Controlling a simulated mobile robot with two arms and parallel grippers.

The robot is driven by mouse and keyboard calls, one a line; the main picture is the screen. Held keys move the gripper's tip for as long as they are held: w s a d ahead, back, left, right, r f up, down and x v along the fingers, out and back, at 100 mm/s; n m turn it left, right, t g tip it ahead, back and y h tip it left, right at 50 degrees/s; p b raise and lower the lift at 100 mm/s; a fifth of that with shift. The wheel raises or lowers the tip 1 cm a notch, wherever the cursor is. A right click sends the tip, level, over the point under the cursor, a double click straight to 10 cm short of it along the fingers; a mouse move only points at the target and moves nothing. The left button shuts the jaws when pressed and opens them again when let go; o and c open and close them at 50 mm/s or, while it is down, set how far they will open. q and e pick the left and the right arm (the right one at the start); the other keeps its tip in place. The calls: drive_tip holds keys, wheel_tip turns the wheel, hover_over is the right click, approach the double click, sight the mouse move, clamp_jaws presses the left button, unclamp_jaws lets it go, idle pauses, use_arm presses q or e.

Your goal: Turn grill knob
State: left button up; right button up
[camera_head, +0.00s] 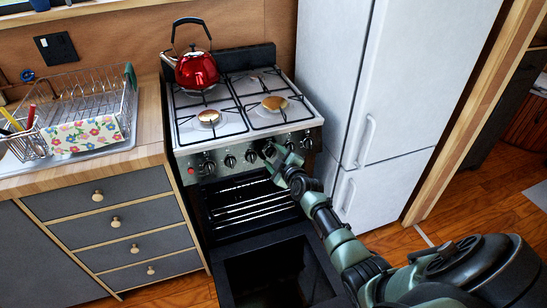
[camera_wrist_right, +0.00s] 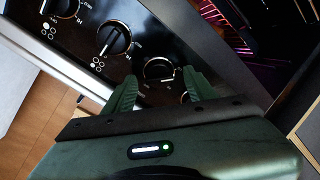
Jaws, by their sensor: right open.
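The stove's front panel (camera_head: 220,170) carries a row of dark control knobs, including one left of my gripper (camera_head: 230,161). I cannot tell from the markings which one is the grill knob. My right gripper (camera_head: 273,152) is at the right half of this row and hides part of it. In the right wrist view its two green fingers (camera_wrist_right: 160,84) are apart, with a knob (camera_wrist_right: 158,69) between and just beyond their tips. Contact is not clear. Two more knobs (camera_wrist_right: 115,38) (camera_wrist_right: 62,8) show to the left in that view. My left gripper is out of view.
The oven door (camera_head: 275,270) hangs open below the panel, with a wire rack (camera_head: 245,208) inside. A red kettle (camera_head: 197,70) stands on the hob's back left. A white fridge (camera_head: 400,90) is close on the right. Drawers and a dish rack (camera_head: 85,95) are left.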

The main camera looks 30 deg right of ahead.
drive_tip(key=shift+w+d+f, duration=0.1)
drive_tip(key=shift+w, duration=0.35)
drive_tip(key=shift+c, duration=0.4)
clamp_jaws()
